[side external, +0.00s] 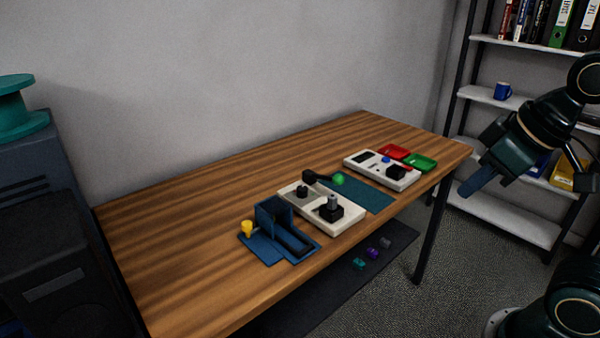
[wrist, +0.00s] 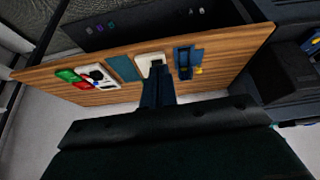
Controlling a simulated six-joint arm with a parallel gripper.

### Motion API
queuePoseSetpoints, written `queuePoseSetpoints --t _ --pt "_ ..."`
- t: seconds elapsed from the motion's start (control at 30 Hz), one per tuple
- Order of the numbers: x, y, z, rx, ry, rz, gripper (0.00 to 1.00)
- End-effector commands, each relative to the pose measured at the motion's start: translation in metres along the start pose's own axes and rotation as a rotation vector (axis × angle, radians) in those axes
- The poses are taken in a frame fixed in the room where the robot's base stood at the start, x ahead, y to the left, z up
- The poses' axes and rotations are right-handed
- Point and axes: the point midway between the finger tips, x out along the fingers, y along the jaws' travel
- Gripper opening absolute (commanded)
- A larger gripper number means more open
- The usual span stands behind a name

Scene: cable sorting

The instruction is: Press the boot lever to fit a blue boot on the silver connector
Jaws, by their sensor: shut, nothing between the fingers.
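A white fixture (side external: 297,205) stands near the table's front edge, with a grey upright piece (side external: 333,201), perhaps the silver connector, in a black block. A black lever with a green knob (side external: 338,179) reaches out at its back. Left of it is a blue fixture (side external: 270,250) with a yellow knob (side external: 247,228); it also shows in the wrist view (wrist: 183,55). Which lever is the boot lever I cannot tell. No blue boot can be made out. My gripper (side external: 470,191) is shut and empty in the air off the table's right end, apart from both fixtures.
A teal mat (side external: 364,197) lies right of the white fixture. Beyond it are a white box with a blue button (side external: 386,159), a red tray (side external: 394,151) and a green tray (side external: 420,162). Small coloured pieces (side external: 372,253) lie on a lower shelf. The table's left half is clear.

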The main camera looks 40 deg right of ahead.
Motion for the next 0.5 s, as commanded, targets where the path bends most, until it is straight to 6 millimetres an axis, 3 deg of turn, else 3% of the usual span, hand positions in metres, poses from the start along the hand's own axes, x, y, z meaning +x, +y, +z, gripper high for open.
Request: queuePoseSetpoints --t 0.5 --pt "-0.005 0.016 -0.085 -0.308 -0.100 -0.006 0.00"
